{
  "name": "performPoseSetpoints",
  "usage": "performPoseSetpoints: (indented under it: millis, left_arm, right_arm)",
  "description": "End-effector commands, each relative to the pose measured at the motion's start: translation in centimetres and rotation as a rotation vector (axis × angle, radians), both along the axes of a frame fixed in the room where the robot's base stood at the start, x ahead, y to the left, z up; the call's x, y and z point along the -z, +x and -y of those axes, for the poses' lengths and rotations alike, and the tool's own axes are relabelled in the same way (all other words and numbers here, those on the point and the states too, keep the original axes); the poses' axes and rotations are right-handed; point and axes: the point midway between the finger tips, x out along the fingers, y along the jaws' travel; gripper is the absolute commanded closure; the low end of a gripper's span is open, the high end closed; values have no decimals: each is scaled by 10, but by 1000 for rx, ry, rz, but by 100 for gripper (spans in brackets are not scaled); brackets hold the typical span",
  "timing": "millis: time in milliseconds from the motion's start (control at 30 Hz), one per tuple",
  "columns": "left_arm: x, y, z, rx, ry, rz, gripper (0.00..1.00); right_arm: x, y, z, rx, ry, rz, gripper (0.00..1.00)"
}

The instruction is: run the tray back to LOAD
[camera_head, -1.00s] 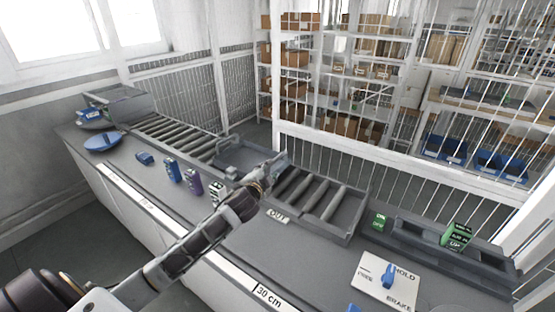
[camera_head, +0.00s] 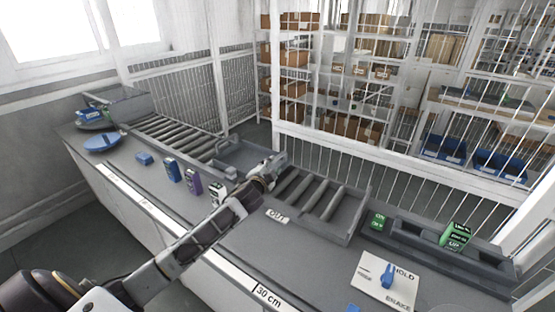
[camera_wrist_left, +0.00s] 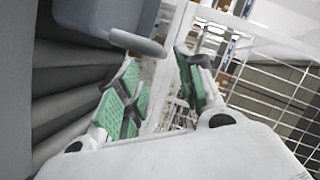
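My left gripper (camera_head: 279,158) is at the tray's right end, above the rollers. In the left wrist view, the tray (camera_wrist_left: 95,18) fills the upper left and a rounded grey bar (camera_wrist_left: 137,42) sticks out near the fingertips. The green-padded fingers of my left gripper (camera_wrist_left: 160,70) are apart, with nothing clearly clamped between them. Whether the bar lies between or beyond them is unclear. My right gripper is not in view.
Bare rollers (camera_head: 175,132) run left to a grey box-like end (camera_head: 122,103). More rollers lie right, by the OUT label (camera_head: 277,216). Blue and purple blocks and a blue dish (camera_head: 102,142) stand along the front. A HOLD/BRAKE panel (camera_head: 372,285) is at right.

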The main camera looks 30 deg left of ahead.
Motion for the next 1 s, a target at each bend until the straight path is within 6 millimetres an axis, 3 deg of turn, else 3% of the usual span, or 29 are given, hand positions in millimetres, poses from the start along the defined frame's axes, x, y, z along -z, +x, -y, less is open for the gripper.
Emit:
performPoseSetpoints:
  millis: [1000]
  left_arm:
    - [17,79,-14,0,-1,0,63]
  right_arm:
    - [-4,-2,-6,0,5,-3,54]
